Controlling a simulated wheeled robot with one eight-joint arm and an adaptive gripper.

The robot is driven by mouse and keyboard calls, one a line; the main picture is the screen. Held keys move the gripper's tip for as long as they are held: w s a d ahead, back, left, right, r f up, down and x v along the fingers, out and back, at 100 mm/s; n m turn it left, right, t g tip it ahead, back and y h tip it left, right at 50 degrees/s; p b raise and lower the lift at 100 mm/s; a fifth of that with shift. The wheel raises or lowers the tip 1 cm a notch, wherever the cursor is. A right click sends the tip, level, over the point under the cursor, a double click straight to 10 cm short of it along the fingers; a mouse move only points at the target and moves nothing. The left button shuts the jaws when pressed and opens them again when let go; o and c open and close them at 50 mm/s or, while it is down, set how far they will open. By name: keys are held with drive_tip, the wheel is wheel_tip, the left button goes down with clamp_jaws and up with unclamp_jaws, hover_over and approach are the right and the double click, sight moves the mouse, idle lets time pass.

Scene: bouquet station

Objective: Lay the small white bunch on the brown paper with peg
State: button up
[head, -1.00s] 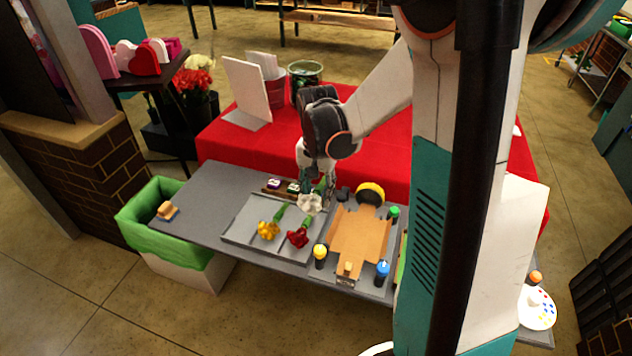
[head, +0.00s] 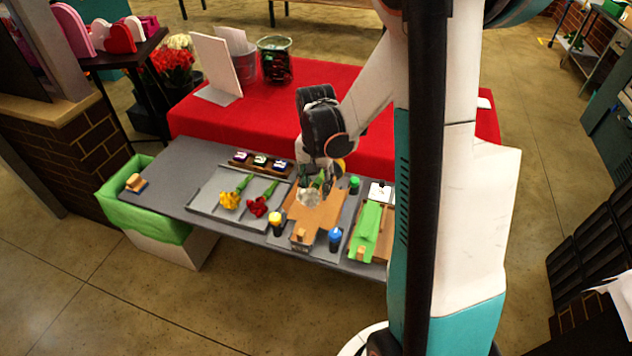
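The small white bunch (head: 308,197) shows below my gripper (head: 321,180), with a bit of green stem at the fingers. My gripper is shut on its stem. The bunch is over the far part of the brown paper (head: 312,222); I cannot tell whether it touches the paper. The brown paper lies flat on the grey table. A small pale wooden piece, seemingly the peg (head: 301,233), is at the paper's near edge. My gripper and wrist hide part of the paper's far end.
A grey tray (head: 207,206) left of the paper holds a yellow bunch (head: 230,200) and a red bunch (head: 257,207). A yellow-topped pot (head: 276,224), a blue-topped pot (head: 335,238) and a green-topped pot (head: 354,185) stand around the paper. A green paper (head: 367,225) lies to the right.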

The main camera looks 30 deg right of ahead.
drive_tip(key=shift+f+b, duration=2.05)
drive_tip(key=shift+f, duration=0.75)
drive_tip(key=shift+f+b, duration=0.25)
drive_tip(key=shift+b, duration=0.15)
drive_tip(key=o, duration=1.2)
drive_tip(key=shift+o, duration=0.2)
drive_tip(key=o, duration=0.4)
